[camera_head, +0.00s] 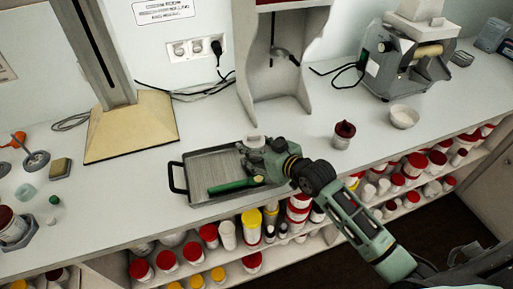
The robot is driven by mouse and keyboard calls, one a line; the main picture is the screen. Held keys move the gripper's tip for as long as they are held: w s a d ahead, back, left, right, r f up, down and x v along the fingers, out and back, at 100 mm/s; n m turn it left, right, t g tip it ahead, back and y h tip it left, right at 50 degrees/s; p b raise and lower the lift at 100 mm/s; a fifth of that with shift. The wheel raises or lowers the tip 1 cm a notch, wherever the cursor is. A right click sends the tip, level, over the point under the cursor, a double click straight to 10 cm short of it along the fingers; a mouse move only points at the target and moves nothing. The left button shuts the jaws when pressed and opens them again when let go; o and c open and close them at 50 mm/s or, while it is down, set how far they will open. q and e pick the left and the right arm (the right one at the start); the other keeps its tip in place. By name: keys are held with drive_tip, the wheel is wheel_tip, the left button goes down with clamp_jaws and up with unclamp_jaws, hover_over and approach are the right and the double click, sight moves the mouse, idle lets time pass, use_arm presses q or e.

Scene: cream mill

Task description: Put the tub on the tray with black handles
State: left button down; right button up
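The grey rectangular tray (203,163) lies on the white counter near its front edge. A black handle (178,178) stands out at its left end; its right end is hidden by my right gripper. My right gripper (254,158) is over the right part of the tray. A small whitish thing (254,140), possibly the tub, shows at the gripper's far side, partly hidden. I cannot tell whether the fingers hold it or whether it touches the tray. A tool with a green handle (236,185) lies at the tray's front. My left gripper is not in view.
A small white cup with a dark red top (344,131) and a white bowl (403,117) stand to the right. A grey roller machine (405,65) stands behind them. Shelves below hold several jars (209,233).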

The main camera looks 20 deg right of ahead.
drive_tip(key=shift+r, duration=0.1)
drive_tip(key=shift+s, duration=0.15)
drive_tip(key=b+v, duration=0.1)
drive_tip(key=v, duration=0.9)
drive_tip(key=shift+s+d, duration=0.1)
drive_tip(key=shift+s, duration=0.05)
drive_tip(key=shift+v, duration=0.75)
drive_tip(key=shift+r, duration=0.1)
